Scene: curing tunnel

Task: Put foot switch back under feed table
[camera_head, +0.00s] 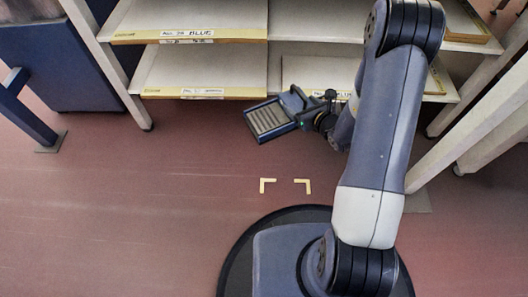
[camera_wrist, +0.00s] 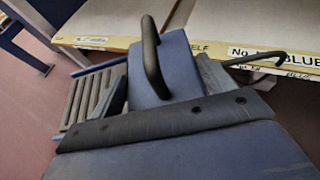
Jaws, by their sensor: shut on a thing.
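The foot switch (camera_head: 270,119) is a blue-grey box with a ribbed pale pedal and a loop handle. My gripper (camera_head: 309,108) is shut on it at its handle end and holds it in the air in front of the shelves. The wrist view shows the foot switch's ribbed pedal (camera_wrist: 92,98) at the left and a dark handle (camera_wrist: 152,58) rising in front of my gripper. The exact contact of the fingers is hidden in both views. No feed table can be made out for certain.
Shelves with yellow-edged boards (camera_head: 205,92) and labels reading "BLUE" stand behind the foot switch. Two yellow corner marks (camera_head: 285,184) lie on the red floor near my base. Grey legs (camera_head: 140,112) stand left and right of the shelves.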

